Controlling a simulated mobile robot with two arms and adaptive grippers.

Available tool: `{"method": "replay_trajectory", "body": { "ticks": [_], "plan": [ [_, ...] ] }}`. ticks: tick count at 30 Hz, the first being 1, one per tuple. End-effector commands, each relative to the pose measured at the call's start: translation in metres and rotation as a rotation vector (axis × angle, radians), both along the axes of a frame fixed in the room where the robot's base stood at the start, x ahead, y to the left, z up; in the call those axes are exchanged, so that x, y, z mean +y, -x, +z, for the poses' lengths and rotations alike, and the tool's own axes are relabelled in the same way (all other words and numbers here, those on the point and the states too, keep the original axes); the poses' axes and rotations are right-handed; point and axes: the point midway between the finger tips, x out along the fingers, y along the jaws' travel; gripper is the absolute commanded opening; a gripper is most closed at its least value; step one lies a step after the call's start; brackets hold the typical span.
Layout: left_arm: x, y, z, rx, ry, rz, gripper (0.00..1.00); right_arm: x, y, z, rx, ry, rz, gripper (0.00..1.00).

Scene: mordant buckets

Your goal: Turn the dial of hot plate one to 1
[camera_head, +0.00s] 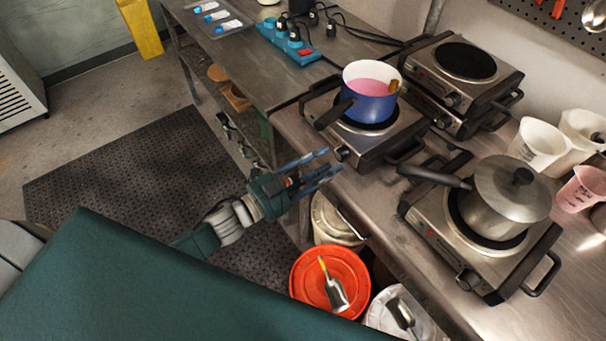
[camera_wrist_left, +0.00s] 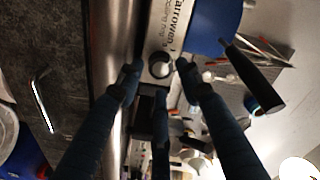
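A hot plate (camera_head: 375,150) with a blue pot (camera_head: 372,103) of pink liquid stands on the steel bench. Its dial (camera_wrist_left: 160,66) is on the front face, and shows as a dark knob with a pale part in the left wrist view. My left gripper (camera_head: 331,163) reaches in from the left at this front face. Its blue fingers (camera_wrist_left: 158,78) are spread, with fingertips on either side of the dial and a third finger below. I cannot tell whether they touch it. The dial's markings are not readable. My right gripper is not in view.
A second hot plate (camera_head: 440,233) with a lidded steel pot (camera_head: 495,203) stands to the right. Stacked hot plates (camera_head: 465,75) are behind. Pot handles stick out toward the bench edge. An orange bucket (camera_head: 308,273) and white buckets stand below. A power strip (camera_head: 290,45) lies at the back left.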

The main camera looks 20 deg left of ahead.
Motion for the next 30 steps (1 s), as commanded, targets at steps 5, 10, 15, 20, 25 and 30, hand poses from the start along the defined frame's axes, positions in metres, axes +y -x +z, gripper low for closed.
{"method": "replay_trajectory", "body": {
  "ticks": [5,10,15,20,25,30],
  "plan": [
    [0.023,0.035,-0.002,0.006,-0.002,0.001,0.36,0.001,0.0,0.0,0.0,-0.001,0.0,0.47],
    [0.04,0.061,-0.001,0.005,0.001,0.001,0.36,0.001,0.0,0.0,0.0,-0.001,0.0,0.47],
    [0.05,0.075,-0.001,0.003,-0.001,0.002,0.36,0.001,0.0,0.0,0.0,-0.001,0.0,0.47],
    [0.052,0.079,0.0,0.001,0.001,0.0,0.36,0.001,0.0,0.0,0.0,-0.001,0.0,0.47],
    [0.052,0.079,0.0,0.001,0.0,0.001,0.36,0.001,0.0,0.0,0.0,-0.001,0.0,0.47],
    [0.052,0.078,0.0,0.001,0.0,0.001,0.36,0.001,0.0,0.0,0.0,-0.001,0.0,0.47]
  ]
}}
